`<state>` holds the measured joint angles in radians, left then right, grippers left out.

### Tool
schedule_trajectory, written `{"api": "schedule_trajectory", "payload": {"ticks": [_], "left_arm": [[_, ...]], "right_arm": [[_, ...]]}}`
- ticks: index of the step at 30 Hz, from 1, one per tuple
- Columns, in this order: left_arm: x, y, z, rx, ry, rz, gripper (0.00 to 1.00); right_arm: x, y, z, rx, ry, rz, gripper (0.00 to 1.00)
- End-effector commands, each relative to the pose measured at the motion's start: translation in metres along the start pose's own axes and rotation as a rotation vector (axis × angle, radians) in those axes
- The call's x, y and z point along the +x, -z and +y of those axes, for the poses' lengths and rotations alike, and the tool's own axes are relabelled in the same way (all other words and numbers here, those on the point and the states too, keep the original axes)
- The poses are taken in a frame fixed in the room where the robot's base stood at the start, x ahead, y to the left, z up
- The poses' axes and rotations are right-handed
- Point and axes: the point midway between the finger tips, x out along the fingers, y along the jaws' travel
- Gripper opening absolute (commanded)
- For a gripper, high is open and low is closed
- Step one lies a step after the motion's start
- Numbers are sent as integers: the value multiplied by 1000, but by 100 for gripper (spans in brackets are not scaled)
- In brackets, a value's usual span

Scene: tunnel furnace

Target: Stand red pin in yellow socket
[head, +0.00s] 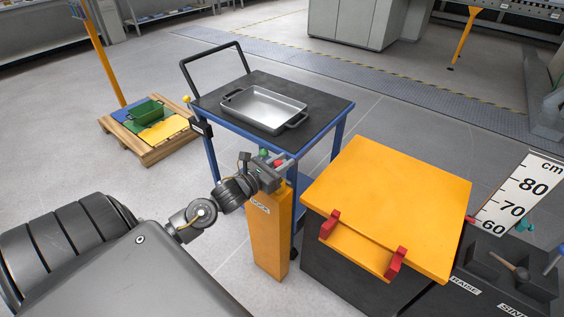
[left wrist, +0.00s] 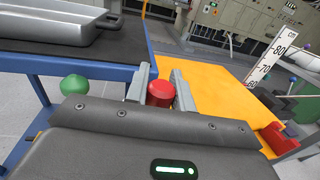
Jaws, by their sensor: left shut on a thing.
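The red pin (left wrist: 160,93) shows in the left wrist view as a short red cylinder between the two grey fingers of my left gripper (left wrist: 161,82). In the head view my left gripper (head: 279,162) is over the top of a yellow post (head: 268,242), with a bit of red between its fingers. My left gripper is shut on the red pin. The pin's lower end is hidden, so I cannot tell whether it touches the post. I cannot make out a yellow socket; the post's top is covered by the gripper. My right gripper is not in view.
A green ball (left wrist: 75,84) is close left of the gripper. A blue cart (head: 340,125) with a metal tray (head: 262,106) stands behind. A box with a yellow lid (head: 400,200) is to the right, beside a lever console (head: 510,272) and a cm scale (head: 520,190).

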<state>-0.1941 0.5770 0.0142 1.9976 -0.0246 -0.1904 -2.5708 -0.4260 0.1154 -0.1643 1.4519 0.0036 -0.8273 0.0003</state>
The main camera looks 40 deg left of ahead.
Motion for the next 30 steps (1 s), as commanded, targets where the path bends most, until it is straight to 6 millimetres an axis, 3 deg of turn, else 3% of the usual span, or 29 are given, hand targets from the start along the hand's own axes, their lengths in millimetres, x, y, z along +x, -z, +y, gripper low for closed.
{"api": "schedule_trajectory", "payload": {"ticks": [6, 7, 12, 23, 30], "left_arm": [[0, 0, 0, 0, 0, 0, 0], [0, 0, 0, 0, 0, 0, 27], [0, 0, 0, 0, 0, 0, 49], [-5, 1, 0, 0, 0, 1, 50], [-46, 2, 0, 1, 1, 4, 50]], "right_arm": [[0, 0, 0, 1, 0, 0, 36], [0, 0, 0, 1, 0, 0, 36], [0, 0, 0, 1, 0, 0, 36], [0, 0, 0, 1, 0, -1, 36], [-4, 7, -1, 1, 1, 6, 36]]}}
